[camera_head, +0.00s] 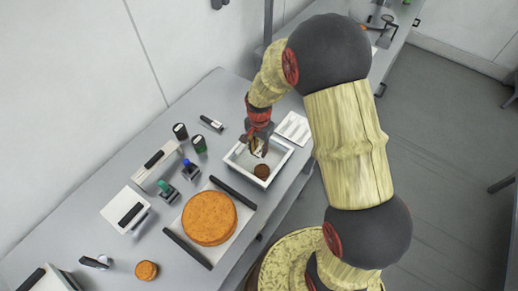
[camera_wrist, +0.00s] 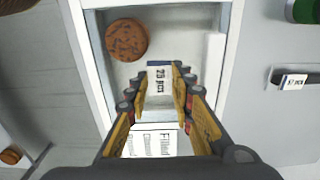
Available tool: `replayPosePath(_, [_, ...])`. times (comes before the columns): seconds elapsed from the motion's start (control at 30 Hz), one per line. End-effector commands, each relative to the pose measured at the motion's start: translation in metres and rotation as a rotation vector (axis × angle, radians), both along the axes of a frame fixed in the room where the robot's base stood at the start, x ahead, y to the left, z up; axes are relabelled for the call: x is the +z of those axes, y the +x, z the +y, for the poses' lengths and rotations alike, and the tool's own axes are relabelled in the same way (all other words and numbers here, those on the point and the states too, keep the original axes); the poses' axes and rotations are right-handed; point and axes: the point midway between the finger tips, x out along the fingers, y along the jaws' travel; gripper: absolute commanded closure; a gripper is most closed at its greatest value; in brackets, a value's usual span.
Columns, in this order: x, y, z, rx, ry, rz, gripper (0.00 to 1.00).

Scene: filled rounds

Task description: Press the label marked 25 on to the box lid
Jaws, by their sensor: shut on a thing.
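The white label marked "25 pcs" (camera_wrist: 158,80) stands between my fingertips in the wrist view, its print facing the camera. My gripper (camera_wrist: 158,72) is shut on it; in the head view my gripper (camera_head: 258,149) hangs over a white open tray (camera_head: 282,168). The tray's rim also shows in the wrist view (camera_wrist: 81,70). A brown speckled round (camera_wrist: 126,40) lies in the tray, apart from the label; it also shows in the head view (camera_head: 262,171). I cannot tell for sure which thing is the box lid.
A printed white sheet (camera_head: 293,128) lies beside the tray. A small dark holder with another label (camera_head: 211,122) lies behind. Dark jars (camera_head: 180,131), stamps (camera_head: 166,187) and white pieces with black handles (camera_head: 125,210) stand leftward. A large orange round (camera_head: 209,218) sits in front.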

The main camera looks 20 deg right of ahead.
Motion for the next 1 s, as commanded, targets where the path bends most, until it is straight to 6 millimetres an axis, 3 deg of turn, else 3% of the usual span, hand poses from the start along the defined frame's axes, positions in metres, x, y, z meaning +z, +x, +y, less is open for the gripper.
replayPosePath(0.37, [-0.0046, 0.0001, -0.0001, 0.000, 0.000, 0.000, 0.86])
replayPosePath(0.4, [-0.0047, 0.0002, 0.0000, 0.000, 0.000, 0.000, 0.76])
replayPosePath(0.77, [-0.0045, -0.0002, 0.0000, 0.000, 0.000, 0.000, 0.56])
replayPosePath(1.0, [-0.0044, -0.0001, -0.0001, 0.000, 0.000, 0.000, 0.54])
